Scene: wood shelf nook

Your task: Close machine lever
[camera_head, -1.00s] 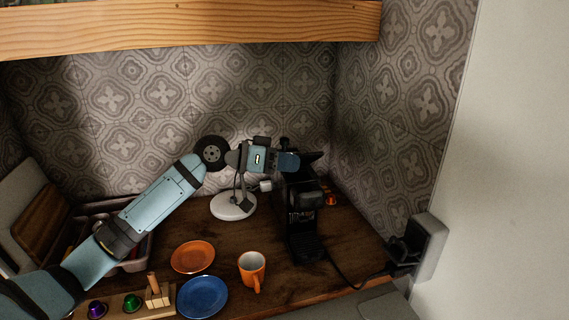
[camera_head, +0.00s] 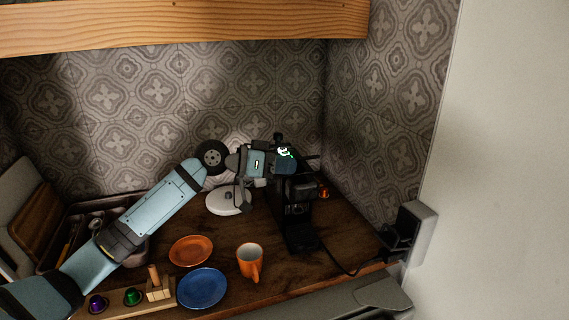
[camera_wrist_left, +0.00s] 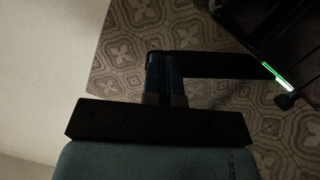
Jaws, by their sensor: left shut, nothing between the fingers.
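The black coffee machine (camera_head: 298,225) stands upright on the wooden counter, right of centre. Its dark lever (camera_head: 310,157) shows as a thin bar at the top, sticking out to the right beyond my gripper. My left gripper (camera_head: 292,165) is shut and empty at the top of the machine, hiding part of it. In the left wrist view the closed fingertips (camera_wrist_left: 165,58) are at the end of a dark bar (camera_wrist_left: 215,65), which looks like the lever; contact is hard to tell. A green light strip (camera_wrist_left: 278,76) glows beside it. My right gripper is not in view.
An orange mug (camera_head: 250,261), an orange plate (camera_head: 190,250), a blue plate (camera_head: 202,288) and a wooden capsule holder (camera_head: 165,302) are on the counter. A wall socket box (camera_head: 410,228) is at the right.

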